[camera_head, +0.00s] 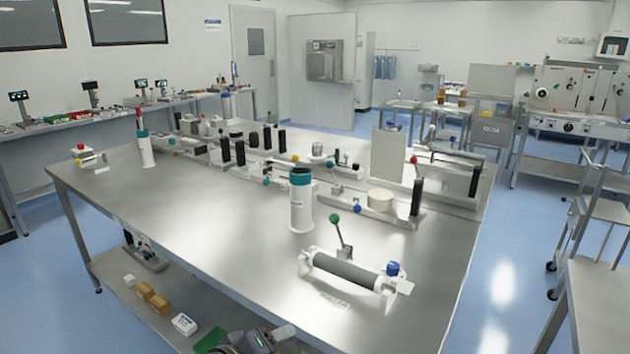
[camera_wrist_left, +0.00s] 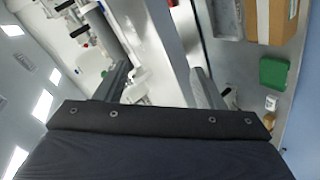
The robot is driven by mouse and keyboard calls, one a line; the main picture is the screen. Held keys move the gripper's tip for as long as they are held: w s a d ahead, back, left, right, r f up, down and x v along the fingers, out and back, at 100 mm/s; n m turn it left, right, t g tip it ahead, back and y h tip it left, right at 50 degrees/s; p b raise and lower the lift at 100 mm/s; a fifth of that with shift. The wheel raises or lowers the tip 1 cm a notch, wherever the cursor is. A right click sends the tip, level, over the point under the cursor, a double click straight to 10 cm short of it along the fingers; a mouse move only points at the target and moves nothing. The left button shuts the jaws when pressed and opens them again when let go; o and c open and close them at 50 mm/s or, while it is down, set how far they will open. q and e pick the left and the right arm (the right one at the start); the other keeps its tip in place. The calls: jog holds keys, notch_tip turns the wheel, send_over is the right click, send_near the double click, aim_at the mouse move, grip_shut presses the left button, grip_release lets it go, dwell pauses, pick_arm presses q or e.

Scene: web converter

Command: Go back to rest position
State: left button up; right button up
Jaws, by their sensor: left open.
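My left gripper (camera_wrist_left: 160,80) shows in the left wrist view with its two fingers spread apart. Nothing is held between them. The steel table's edge (camera_wrist_left: 172,45) runs behind the gap between the fingers. At the bottom edge of the head view, a dark and grey piece with a small green light shows, which may be part of my left arm. My right gripper is in neither view.
A steel table (camera_head: 190,210) fills the middle. A roller unit (camera_head: 348,270) with a green-knobbed lever and a white cylinder with teal top (camera_head: 301,205) stand near its front right. Boxes (camera_head: 152,297) lie on the lower shelf. Blue floor (camera_head: 500,260) is open at right.

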pick_arm(q)
jog(key=s+a+r+m+g+y+p, duration=0.1)
jog(key=s+a+m+g, duration=0.1)
jog(key=s+a, duration=0.4)
jog(key=s+a+r+m+g+y, duration=0.1)
jog(key=s+a, duration=0.5)
jog(key=s, duration=0.9)
jog(key=shift+a+r+m+g+y+p, duration=0.35)
jog(key=shift+r+m+g, duration=0.2)
jog(key=shift+g, duration=0.25)
jog(key=shift+d, duration=0.1)
